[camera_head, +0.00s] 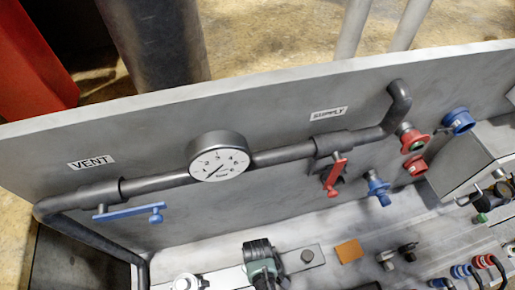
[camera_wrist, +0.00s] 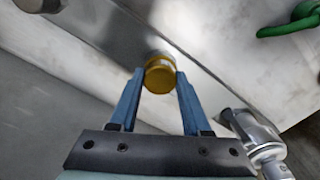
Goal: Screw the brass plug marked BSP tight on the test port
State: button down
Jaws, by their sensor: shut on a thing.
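The brass plug (camera_wrist: 159,75) shows in the wrist view as a short gold-coloured round piece between the blue fingertips of my gripper (camera_wrist: 160,84). The gripper is shut on it from both sides. The plug is over a grey metal strip (camera_wrist: 193,72). The test port is not clearly visible; I cannot tell whether the plug touches a port under it. No BSP marking is readable. In the head view, a dark part of my wrist (camera_head: 258,254) is low in the middle and hides the plug and fingers.
A panel with a gauge (camera_head: 219,161), a blue lever (camera_head: 128,212) and a red lever (camera_head: 336,174) stands behind. A silver fitting (camera_wrist: 262,141) is close to my gripper's right in the wrist view. A green handle (camera_wrist: 289,25) is farther off. An orange square (camera_head: 349,251) lies right of my wrist.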

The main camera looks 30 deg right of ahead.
dwell(0.3)
jog(key=m, duration=0.5)
jog(key=shift+c, duration=1.4)
grip_release()
jog(key=shift+c, duration=0.4)
